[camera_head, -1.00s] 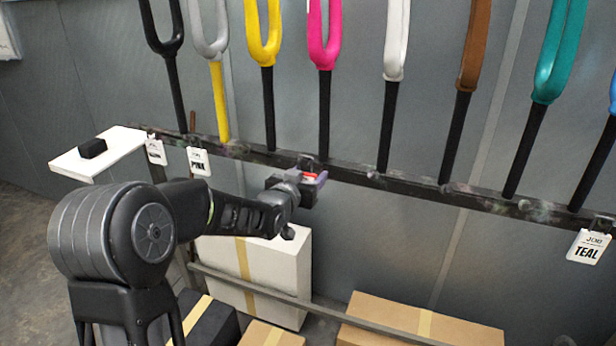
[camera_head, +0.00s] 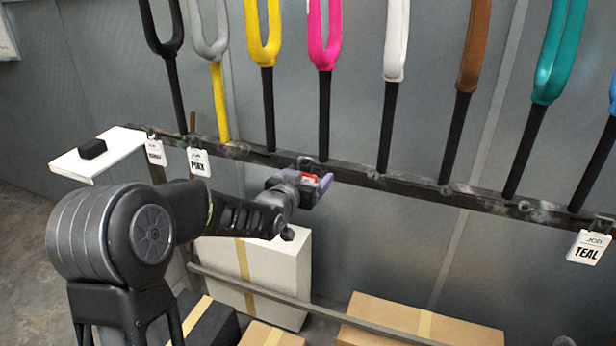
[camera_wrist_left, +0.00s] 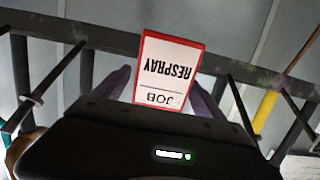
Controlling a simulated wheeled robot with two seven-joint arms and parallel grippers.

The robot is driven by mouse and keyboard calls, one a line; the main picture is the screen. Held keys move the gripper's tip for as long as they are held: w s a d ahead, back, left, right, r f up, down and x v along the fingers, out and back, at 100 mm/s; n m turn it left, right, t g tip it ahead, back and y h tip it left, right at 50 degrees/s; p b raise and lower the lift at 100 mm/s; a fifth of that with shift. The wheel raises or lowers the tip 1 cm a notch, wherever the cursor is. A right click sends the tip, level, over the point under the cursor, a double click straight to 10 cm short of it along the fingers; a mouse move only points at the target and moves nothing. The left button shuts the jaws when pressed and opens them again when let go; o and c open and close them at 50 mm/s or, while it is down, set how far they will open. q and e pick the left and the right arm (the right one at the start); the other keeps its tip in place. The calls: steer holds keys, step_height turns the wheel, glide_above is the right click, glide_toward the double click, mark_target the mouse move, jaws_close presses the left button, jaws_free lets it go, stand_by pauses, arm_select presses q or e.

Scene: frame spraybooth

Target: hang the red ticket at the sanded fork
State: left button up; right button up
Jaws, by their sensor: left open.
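The red ticket (camera_head: 310,178) is a white card with a red border. In the left wrist view it reads "JOB RESPRAY" upside down (camera_wrist_left: 168,68), in front of the dark rail. My left gripper (camera_head: 318,184) is open, with its purple fingers on either side of the ticket. It is at the rail just below the pink fork's (camera_head: 324,45) stem. Whether the ticket hangs from the rail is hidden. A dull grey fork (camera_head: 208,35) with a yellow stem stands further left; it looks most like bare, sanded metal, but no label confirms this. My right gripper is not in view.
The rail (camera_head: 420,185) carries several forks, including a yellow (camera_head: 264,40) and a teal one (camera_head: 558,50). White tags hang at its left (camera_head: 199,161) and right (camera_head: 588,247). A white shelf (camera_head: 100,155) holds a black block (camera_head: 92,148). Boxes (camera_head: 420,320) stand below.

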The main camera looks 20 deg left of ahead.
arm_select(q)
steer(key=b+v, duration=0.1)
steer(key=v, duration=0.6)
steer(key=shift+s, duration=0.35)
steer(key=s+d+f+g+h, duration=0.1)
steer(key=s+d+f+g, duration=0.15)
steer(key=d+f, duration=0.45)
steer(key=s+d+f+g+h, duration=0.1)
steer(key=s+d+f+g, duration=0.2)
steer(key=f, duration=0.8)
steer(key=s+d+f+g+h, duration=0.15)
steer(key=s+d+f, duration=0.3)
steer(key=f, duration=0.45)
steer(key=s+d+f+g, duration=0.4)
steer(key=s+d+f, duration=0.1)
steer(key=s+f, duration=0.4)
steer(key=s+d+f+n+g+h, duration=0.1)
steer(key=s+d+f+g, duration=0.3)
steer(key=s+f, duration=0.5)
steer(key=s+d, duration=0.1)
steer(key=s, duration=0.4)
steer(key=shift+d, duration=0.25)
steer(key=shift+s+f+h, duration=0.1)
steer(key=shift+h, duration=0.15)
